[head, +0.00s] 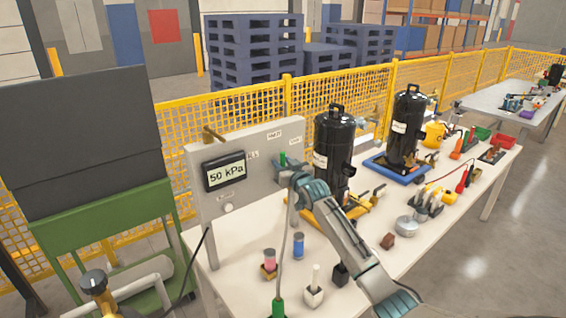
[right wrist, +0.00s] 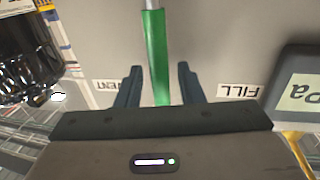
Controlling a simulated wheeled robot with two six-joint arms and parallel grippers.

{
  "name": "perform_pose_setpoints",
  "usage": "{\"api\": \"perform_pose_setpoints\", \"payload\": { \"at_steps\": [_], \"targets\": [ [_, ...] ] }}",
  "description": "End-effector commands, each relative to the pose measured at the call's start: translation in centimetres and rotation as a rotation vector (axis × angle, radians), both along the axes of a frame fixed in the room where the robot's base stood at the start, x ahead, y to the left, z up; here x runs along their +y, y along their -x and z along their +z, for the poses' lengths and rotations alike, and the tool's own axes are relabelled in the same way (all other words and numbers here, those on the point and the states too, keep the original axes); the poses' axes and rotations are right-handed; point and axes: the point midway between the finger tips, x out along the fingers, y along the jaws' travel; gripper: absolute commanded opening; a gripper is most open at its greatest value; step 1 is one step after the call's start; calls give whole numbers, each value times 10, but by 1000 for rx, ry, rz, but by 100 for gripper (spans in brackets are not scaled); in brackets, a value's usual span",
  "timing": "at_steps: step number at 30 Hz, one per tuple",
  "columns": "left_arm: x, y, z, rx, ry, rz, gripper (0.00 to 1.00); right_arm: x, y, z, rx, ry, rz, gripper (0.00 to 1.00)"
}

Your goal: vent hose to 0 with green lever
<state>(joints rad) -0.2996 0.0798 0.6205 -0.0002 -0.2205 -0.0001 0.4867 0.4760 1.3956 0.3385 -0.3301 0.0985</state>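The grey panel (head: 240,205) stands at the left end of the table. Its display (head: 226,171) reads 50 kPa. The green lever (head: 283,158) is at the panel's right side, partly hidden by my right gripper (head: 285,173). In the right wrist view, the green lever (right wrist: 155,60) runs between the two fingers of my right gripper (right wrist: 158,85). The fingers are apart, with a gap on each side of the lever. VENT and FILL labels lie on either side of it. A thin grey hose (head: 283,255) hangs below to a green end (head: 278,308). My left gripper is out of view.
Two black compressors (head: 334,150) (head: 407,125) stand behind my right arm. Small vials (head: 298,245), a white block (head: 314,293) and a black block (head: 341,275) sit on the table (head: 390,290) below the panel. A yellow mesh fence (head: 345,95) runs behind.

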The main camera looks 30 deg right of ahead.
Motion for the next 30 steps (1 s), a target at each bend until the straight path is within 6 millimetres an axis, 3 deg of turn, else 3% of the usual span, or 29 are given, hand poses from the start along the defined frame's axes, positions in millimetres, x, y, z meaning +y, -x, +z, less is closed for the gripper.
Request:
{"api": "perform_pose_setpoints", "payload": {
  "at_steps": [9,15,30],
  "targets": [
    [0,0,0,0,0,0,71,0,-2,-1,1,1,0,34],
    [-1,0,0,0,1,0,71,0,-2,-1,1,1,0,0],
    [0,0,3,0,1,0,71,-7,-3,1,7,-80,0,0]
  ]
}}
